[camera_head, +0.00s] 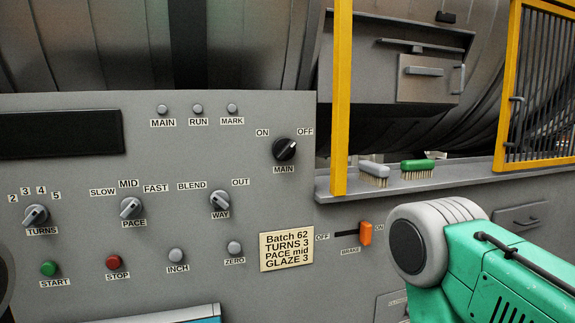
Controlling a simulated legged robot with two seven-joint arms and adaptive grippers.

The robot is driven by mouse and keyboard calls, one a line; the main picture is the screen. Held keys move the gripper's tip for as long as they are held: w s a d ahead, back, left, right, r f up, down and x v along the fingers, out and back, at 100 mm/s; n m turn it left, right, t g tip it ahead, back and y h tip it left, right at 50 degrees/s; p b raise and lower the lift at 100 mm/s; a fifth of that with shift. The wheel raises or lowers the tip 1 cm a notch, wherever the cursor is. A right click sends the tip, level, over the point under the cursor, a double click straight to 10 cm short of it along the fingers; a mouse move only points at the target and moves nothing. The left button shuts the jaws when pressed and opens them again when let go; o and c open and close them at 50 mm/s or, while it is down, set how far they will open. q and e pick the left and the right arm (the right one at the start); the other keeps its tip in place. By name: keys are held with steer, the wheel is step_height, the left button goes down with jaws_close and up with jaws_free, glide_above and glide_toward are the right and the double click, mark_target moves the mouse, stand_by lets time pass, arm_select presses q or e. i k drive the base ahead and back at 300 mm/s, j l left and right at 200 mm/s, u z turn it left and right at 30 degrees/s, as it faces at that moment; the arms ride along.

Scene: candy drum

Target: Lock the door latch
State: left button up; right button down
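A grey metal door (418,92) with a horizontal handle (424,71) sits on the drum housing at the upper right. A small vertical metal piece (459,78) at the door's right edge looks like a latch. I cannot tell whether it is locked. A yellow barred gate (540,85) at the far right also has a dark handle or catch (515,112) on its left post. My green right arm enters at the lower right, below the gate. Neither gripper is in view.
A yellow post (341,100) stands left of the door. A grey-backed brush (373,174) and a green-backed brush (417,169) lie on the ledge (465,172). An orange brake switch (366,233) is below. The control panel (80,175) with knobs fills the left.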

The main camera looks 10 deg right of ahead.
mark_target(410, 70)
steer(key=l+z, duration=0.15)
steer(key=z, duration=0.95)
steer(key=i+j, duration=0.05)
